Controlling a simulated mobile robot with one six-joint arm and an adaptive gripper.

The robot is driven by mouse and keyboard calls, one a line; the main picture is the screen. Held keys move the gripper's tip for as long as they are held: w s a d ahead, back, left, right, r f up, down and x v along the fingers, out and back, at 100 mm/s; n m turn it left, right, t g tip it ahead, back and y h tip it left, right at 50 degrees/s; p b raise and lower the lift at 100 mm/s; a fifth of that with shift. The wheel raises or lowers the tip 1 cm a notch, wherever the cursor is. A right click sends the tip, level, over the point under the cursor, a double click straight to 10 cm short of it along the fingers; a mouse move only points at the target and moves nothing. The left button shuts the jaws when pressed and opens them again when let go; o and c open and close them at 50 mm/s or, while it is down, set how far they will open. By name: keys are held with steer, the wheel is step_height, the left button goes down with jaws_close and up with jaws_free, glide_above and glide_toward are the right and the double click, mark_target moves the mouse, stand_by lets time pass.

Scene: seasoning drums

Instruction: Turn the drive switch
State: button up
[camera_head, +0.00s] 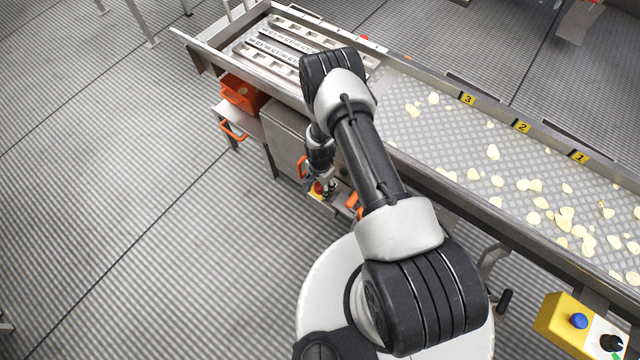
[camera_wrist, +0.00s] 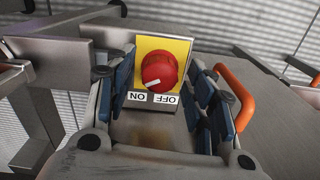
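A red rotary switch knob (camera_wrist: 158,70) sits on a yellow plate (camera_wrist: 180,48) with ON and OFF labels (camera_wrist: 151,98), which read upside down in the wrist view. The white mark on the knob points to the lower left, toward the ON side. The switch is small and partly hidden by my gripper in the head view. My gripper (camera_wrist: 164,85) is open, with its blue-padded fingers on either side of the knob and visible gaps to it. It also shows in the head view (camera_head: 326,188), reaching down at the machine's side.
Orange handles (camera_wrist: 237,97) flank the switch closely. An orange bin (camera_head: 243,94) stands to the left on a shelf. The conveyor (camera_head: 470,150) carries scattered chips. A yellow box (camera_head: 560,318) with a blue button and black knob is at lower right. Floor on the left is clear.

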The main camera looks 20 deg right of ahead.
steer(key=c, duration=1)
steer(key=shift+o, duration=0.2)
steer(key=n+b, duration=0.2)
steer(key=n, duration=0.4)
steer(key=shift+n+b, duration=0.3)
steer(key=shift+b, duration=0.05)
steer(key=n+b, duration=0.1)
steer(key=n, duration=0.4)
steer(key=shift+n, duration=0.3)
steer(key=o, duration=1.1)
steer(key=shift+c, duration=0.2)
